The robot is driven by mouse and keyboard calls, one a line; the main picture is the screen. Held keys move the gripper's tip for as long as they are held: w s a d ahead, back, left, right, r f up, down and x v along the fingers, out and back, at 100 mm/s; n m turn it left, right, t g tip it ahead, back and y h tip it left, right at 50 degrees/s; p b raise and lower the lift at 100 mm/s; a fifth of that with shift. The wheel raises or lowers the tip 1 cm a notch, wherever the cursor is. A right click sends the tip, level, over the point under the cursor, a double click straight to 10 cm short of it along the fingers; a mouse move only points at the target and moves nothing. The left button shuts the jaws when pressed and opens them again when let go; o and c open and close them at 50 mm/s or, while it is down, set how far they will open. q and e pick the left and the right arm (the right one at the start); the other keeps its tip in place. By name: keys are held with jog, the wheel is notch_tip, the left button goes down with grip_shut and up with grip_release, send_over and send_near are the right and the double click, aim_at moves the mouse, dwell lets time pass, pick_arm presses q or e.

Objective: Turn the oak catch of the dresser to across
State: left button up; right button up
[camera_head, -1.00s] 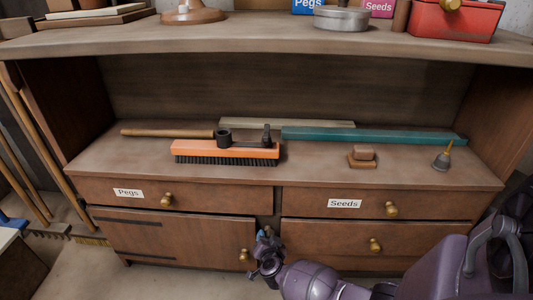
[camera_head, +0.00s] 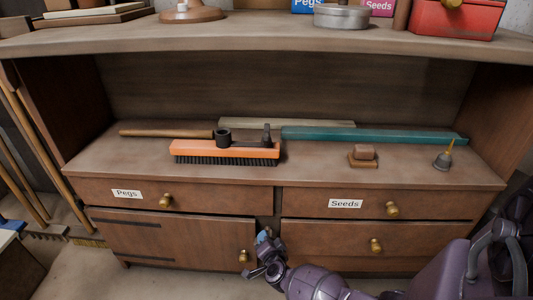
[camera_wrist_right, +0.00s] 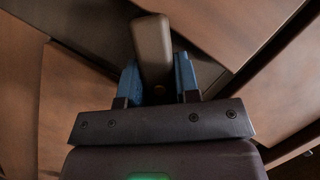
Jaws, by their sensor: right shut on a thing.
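The oak catch (camera_wrist_right: 152,42) is a rounded brown bar in the right wrist view. It stands nearly upright in that picture, tilted slightly, and lies at an angle to the edges of the panels behind it. My right gripper (camera_wrist_right: 158,80) is shut on it, with one blue finger on each side. In the head view my right gripper (camera_head: 265,240) is at the middle post of the dresser (camera_head: 205,238), beside the lower left door's knob (camera_head: 244,256), and hides the catch. My left gripper is not in view.
Brass knobs on the Pegs drawer (camera_head: 220,198), the Seeds drawer (camera_head: 300,200) and the lower right drawer (camera_head: 320,236) stick out near my arm.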

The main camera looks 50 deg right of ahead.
jog(key=m+t, duration=0.2)
jog(key=m, duration=0.2)
jog(key=shift+a+m, duration=0.1)
jog(key=shift+m, duration=0.2)
jog(key=shift+m+t, duration=0.5)
jog(key=shift+m, duration=0.7)
jog(key=o, duration=0.6)
jog(key=shift+o, duration=0.2)
jog(key=shift+s+r, duration=0.1)
